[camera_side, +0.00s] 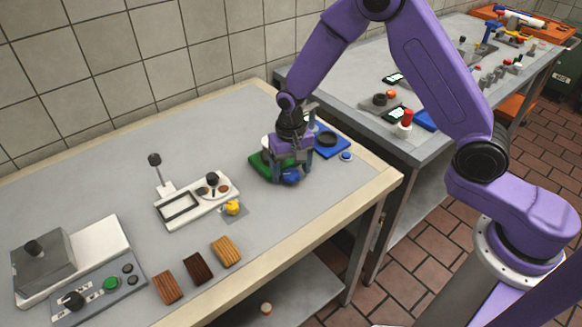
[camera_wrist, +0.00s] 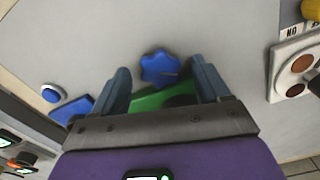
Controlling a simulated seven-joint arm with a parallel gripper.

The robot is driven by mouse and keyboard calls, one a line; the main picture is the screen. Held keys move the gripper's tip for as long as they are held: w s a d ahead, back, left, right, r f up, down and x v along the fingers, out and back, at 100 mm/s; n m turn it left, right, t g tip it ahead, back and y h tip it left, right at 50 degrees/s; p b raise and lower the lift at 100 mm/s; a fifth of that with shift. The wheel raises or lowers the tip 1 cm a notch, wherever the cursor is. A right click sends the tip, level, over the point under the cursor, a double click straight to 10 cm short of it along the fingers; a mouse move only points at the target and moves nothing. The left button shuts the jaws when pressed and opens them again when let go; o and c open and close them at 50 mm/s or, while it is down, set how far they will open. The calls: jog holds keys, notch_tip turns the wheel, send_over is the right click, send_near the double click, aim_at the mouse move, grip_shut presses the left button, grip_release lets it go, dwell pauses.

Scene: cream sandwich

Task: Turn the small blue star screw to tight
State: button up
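The small blue star screw (camera_wrist: 160,68) shows in the wrist view as a blue star-shaped knob, just beyond and between my fingertips. In the side view the blue star screw (camera_side: 290,177) sits at the front of a green base (camera_side: 259,163). My gripper (camera_side: 292,160) is above the green base, pointing down. In the wrist view my gripper (camera_wrist: 160,82) is open, one finger on each side of the knob, with gaps visible. I cannot tell whether the fingertips are at the knob's height. Part of the green base (camera_wrist: 150,101) is hidden behind the gripper.
A blue plate with a dark ring (camera_side: 328,140) and a blue button (camera_side: 346,156) stand right of the gripper. A white fixture with a lever (camera_side: 180,207) and a yellow knob (camera_side: 233,208) stand left. Wooden blocks (camera_side: 198,267) lie near the front edge. The table between is clear.

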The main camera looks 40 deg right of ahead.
notch_tip(320, 180, up, 18)
jog(key=shift+f, duration=0.25)
dwell(0.4)
jog(key=s+a+f+n+t+y, duration=0.3)
jog(key=s+a+f+n+y, duration=0.15)
jog(key=s+a, duration=0.2)
jog(key=n+t+h, duration=0.2)
jog(key=t, duration=0.4)
send_near(291, 174)
jog(key=shift+m, duration=0.25)
jog(key=shift+x, duration=3.7)
